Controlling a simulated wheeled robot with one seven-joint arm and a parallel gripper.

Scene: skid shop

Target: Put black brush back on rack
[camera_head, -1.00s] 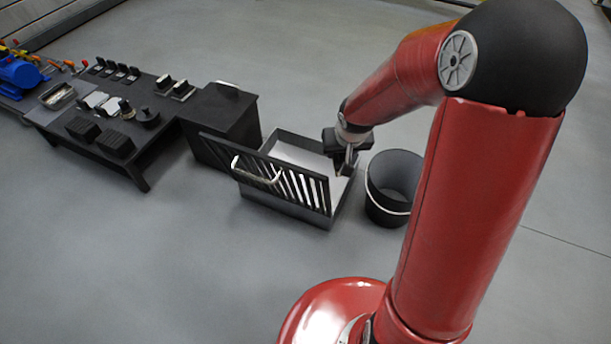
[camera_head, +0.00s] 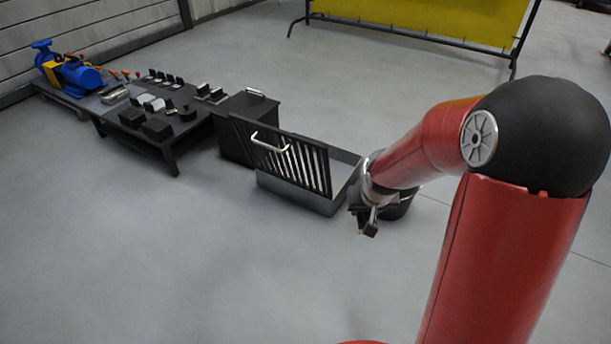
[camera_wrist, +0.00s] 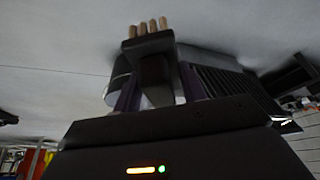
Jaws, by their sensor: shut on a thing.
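My gripper (camera_head: 370,220) hangs in front of the dark bucket, right of the open bin, in the head view. It is shut on the black brush (camera_wrist: 151,62), a dark block with several tan tufts at its top in the wrist view. The brush (camera_head: 371,230) is small and dark in the head view. Both fingers (camera_wrist: 155,90) flank its sides. Small dark pieces with pale parts stand in rows on the low black table (camera_head: 172,160); one row (camera_head: 166,78) is at its back, another pair (camera_head: 210,93) at its right. I cannot tell which is the rack.
A grey bin (camera_head: 290,194) with a slatted black lid (camera_head: 285,160) and pale handle stands left of my gripper. A black box (camera_head: 245,125) sits between bin and table. A blue pump (camera_head: 80,75) is far left. Open floor lies in front.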

